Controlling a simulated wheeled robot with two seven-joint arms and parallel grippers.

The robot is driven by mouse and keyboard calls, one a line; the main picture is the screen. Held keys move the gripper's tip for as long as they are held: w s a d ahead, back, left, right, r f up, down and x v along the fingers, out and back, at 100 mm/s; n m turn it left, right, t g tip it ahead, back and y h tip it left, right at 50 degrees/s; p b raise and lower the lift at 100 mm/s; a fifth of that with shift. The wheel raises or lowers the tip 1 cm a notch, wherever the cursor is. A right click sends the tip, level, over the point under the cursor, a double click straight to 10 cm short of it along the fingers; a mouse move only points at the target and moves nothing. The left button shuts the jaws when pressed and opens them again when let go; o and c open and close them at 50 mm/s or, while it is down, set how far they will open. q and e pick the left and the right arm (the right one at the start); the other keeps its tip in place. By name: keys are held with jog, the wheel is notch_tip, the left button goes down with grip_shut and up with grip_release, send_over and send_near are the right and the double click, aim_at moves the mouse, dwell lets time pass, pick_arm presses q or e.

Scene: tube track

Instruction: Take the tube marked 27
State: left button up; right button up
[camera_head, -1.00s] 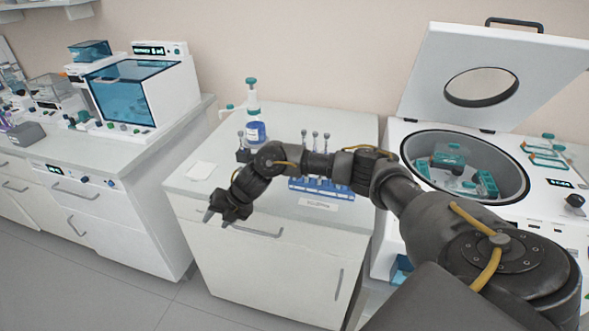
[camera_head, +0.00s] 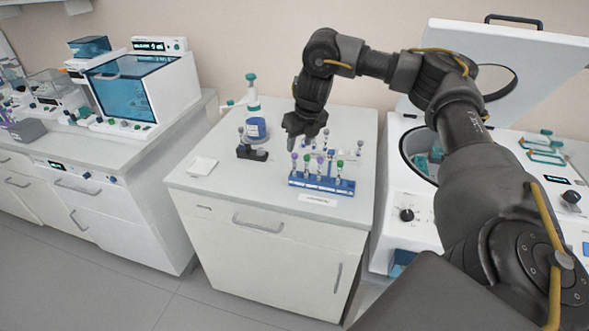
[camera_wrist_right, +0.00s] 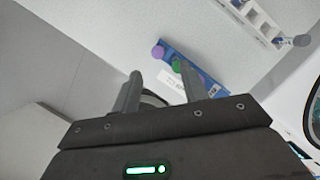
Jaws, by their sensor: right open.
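A blue rack (camera_head: 318,184) on the middle counter holds several upright tubes with purple and green caps, such as a green-capped tube (camera_head: 340,168). No number on any tube is legible, so I cannot tell which is marked 27. My right gripper (camera_head: 291,146) is open and empty, pointing down above the rack's left end. In the right wrist view, the open fingers (camera_wrist_right: 162,78) point toward a purple cap (camera_wrist_right: 157,52) and a green cap (camera_wrist_right: 177,66), with the rack's blue edge (camera_wrist_right: 205,77) beside them. My left gripper is out of view.
A white rack (camera_wrist_right: 262,22) with grey-capped tubes stands behind the blue one. A black holder (camera_head: 252,154) and a blue-labelled bottle (camera_head: 255,128) stand left of the gripper. An open centrifuge (camera_head: 408,195) is at right. The counter's front left is clear apart from a white pad (camera_head: 202,166).

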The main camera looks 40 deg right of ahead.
aim_at(295, 155)
jog(key=x, duration=0.3)
jog(key=shift+w+f+p, duration=0.1)
jog(key=shift+p, duration=0.2)
jog(key=shift+w+f+p, duration=0.1)
jog(key=shift+f+p, duration=0.15)
jog(key=shift+p, duration=0.1)
jog(key=p+x, duration=0.1)
jog(key=x, duration=0.3)
jog(key=shift+w+d+r, duration=0.1)
jog(key=shift+w, duration=0.05)
jog(key=shift+w+f, duration=0.15)
jog(key=shift+f, duration=0.25)
jog(key=c, duration=0.8)
